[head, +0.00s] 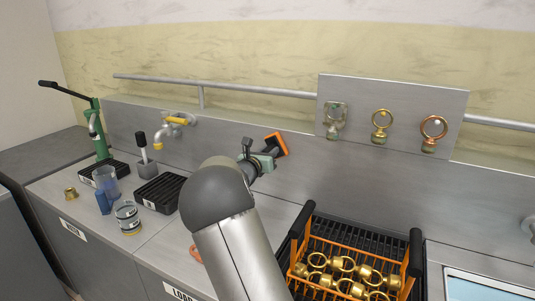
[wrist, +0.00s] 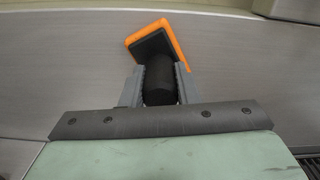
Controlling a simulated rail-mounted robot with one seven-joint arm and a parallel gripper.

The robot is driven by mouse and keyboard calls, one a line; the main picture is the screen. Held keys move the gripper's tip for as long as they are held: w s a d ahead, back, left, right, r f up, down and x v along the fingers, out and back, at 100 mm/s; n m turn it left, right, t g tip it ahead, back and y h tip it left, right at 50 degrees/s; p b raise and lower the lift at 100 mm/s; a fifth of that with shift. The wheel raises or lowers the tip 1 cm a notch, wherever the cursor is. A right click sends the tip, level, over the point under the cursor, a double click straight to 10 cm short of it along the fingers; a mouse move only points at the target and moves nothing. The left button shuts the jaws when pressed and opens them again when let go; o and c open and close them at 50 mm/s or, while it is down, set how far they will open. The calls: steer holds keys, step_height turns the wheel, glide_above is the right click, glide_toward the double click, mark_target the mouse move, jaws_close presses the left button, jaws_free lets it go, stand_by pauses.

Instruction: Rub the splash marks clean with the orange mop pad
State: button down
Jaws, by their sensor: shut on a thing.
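The orange mop pad (head: 277,144) has a dark backing and a black handle. My gripper (head: 262,161) is shut on that handle, in front of the grey metal splashback (head: 220,140). In the wrist view the pad (wrist: 174,38) stands tilted beyond the fingers, and the black handle (wrist: 160,80) is between the two grey fingers of the gripper (wrist: 160,84). The pad is close to the splashback; I cannot tell whether it touches. I cannot make out any splash marks in either view, and my arm hides part of the counter and panel.
A panel (head: 450,115) with three hung rings is up right. A rail (head: 240,88) runs above.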

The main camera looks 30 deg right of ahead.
steer(key=shift+w+r, duration=0.1)
steer(key=shift+a, duration=0.1)
steer(key=shift+a, duration=0.2)
steer(key=v, duration=0.6)
steer(key=shift+s+a+b, duration=0.15)
steer(key=shift+s+b, duration=0.15)
steer(key=shift+b, duration=0.15)
